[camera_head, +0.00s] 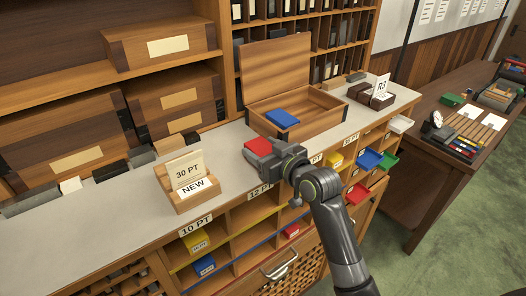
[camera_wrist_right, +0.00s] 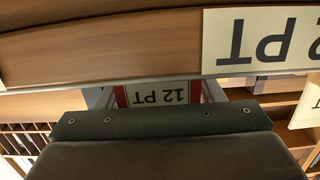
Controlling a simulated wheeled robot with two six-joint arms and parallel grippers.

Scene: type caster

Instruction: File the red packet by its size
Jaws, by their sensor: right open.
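The red packet (camera_head: 257,146) is at the counter's front part, right at the tips of my right gripper (camera_head: 262,158). In the right wrist view the packet (camera_wrist_right: 122,96) shows red sides and a white label reading 12 PT, upside down. My right gripper is open; its dark body hides part of the packet, and I cannot tell whether the packet lies between the fingers. The cabinet's 12 PT label (camera_head: 260,190) is on the counter's front edge, just below the gripper; it also shows large in the wrist view (camera_wrist_right: 265,40). The 10 PT label (camera_head: 196,225) is further left. My left gripper is not in view.
A yellow packet (camera_head: 196,242), a blue packet (camera_head: 205,265) and a small red packet (camera_head: 291,231) lie in front compartments. An open wooden box (camera_head: 327,114) holds a blue packet (camera_head: 282,118). A 30 PT card stand (camera_head: 187,184) stands left. Coloured trays (camera_head: 369,159) project at right.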

